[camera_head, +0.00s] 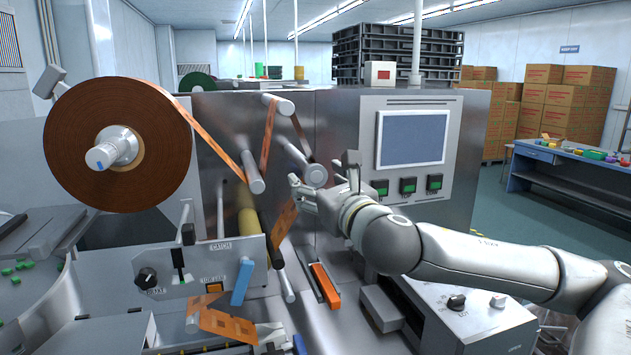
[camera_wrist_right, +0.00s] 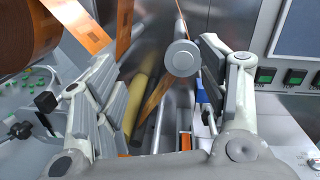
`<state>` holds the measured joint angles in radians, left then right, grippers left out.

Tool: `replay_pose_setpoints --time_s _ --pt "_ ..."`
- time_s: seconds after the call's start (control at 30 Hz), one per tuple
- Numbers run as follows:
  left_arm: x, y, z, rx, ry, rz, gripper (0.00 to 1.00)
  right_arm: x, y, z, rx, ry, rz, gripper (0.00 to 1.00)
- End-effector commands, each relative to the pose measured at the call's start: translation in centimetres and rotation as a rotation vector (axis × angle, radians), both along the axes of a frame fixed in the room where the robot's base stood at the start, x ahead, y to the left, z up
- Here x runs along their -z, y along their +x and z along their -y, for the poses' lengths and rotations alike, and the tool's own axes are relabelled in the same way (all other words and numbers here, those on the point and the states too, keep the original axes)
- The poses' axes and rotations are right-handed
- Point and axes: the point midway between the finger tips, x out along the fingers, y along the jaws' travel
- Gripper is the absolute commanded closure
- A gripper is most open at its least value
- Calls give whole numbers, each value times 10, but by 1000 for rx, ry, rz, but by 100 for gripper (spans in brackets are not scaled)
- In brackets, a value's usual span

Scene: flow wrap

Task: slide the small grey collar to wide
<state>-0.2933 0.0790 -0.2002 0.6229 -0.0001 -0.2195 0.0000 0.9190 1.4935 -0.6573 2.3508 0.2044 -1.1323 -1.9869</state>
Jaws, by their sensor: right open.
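My right gripper (camera_head: 322,178) reaches in from the right, in front of the machine, with its fingers spread and nothing between them. In the right wrist view its open fingers (camera_wrist_right: 152,62) frame the round grey end of a roller (camera_wrist_right: 182,58), which lies beyond them. I cannot tell for sure which part is the small grey collar. No wide marking is readable. My left gripper is not in view.
A large brown film roll (camera_head: 118,145) stands at the left, its orange web (camera_head: 222,140) running over rollers near my gripper. A screen (camera_head: 412,138) with green buttons is behind my right wrist. An orange-topped bar (camera_head: 325,285) and a grey control box (camera_head: 470,318) lie below.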

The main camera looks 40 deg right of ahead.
Motion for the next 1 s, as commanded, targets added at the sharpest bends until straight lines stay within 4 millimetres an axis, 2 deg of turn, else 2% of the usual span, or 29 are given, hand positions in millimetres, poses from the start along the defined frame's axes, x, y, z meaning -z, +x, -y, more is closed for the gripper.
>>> replay_pose_setpoints --time_s 0.67,1.0 --pt "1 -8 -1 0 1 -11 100 -1 -45 -17 2 -2 1 33" --pt "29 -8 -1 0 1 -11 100 1 -50 -20 10 3 9 33"
